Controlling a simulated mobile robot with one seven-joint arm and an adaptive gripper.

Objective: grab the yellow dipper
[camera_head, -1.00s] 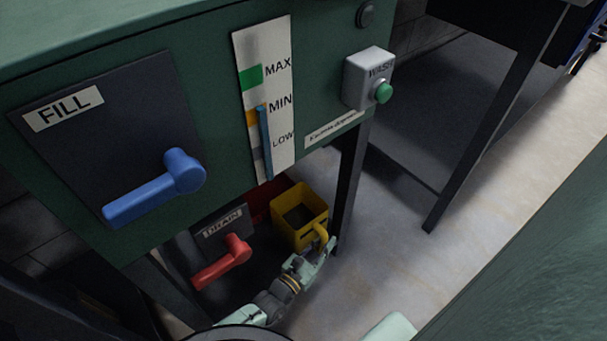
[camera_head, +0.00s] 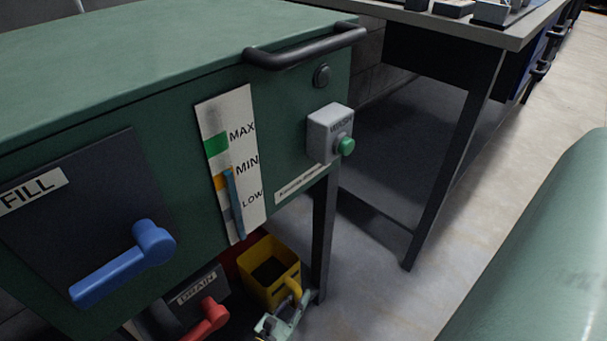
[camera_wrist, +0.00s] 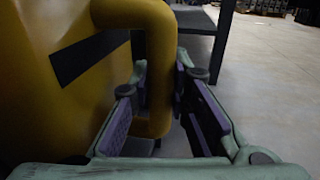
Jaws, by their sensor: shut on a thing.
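The yellow dipper (camera_head: 268,272) is a square, open-topped yellow box with a curved handle on its right side. It is low beneath the green machine, beside the red drain lever. My gripper (camera_head: 287,314) is at the dipper's handle. In the wrist view the dipper's yellow wall with a dark stripe (camera_wrist: 55,85) fills the left side. The handle passes between the purple-padded fingers of my gripper (camera_wrist: 158,110), which is shut on it. Whether the dipper rests on something is hidden.
The green machine (camera_head: 110,130) has a blue fill lever (camera_head: 125,262), a red drain lever (camera_head: 207,322), a level gauge and a wash button box (camera_head: 330,133). A dark machine leg (camera_head: 325,235) stands just right of the dipper. Open floor (camera_head: 375,300) lies to the right.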

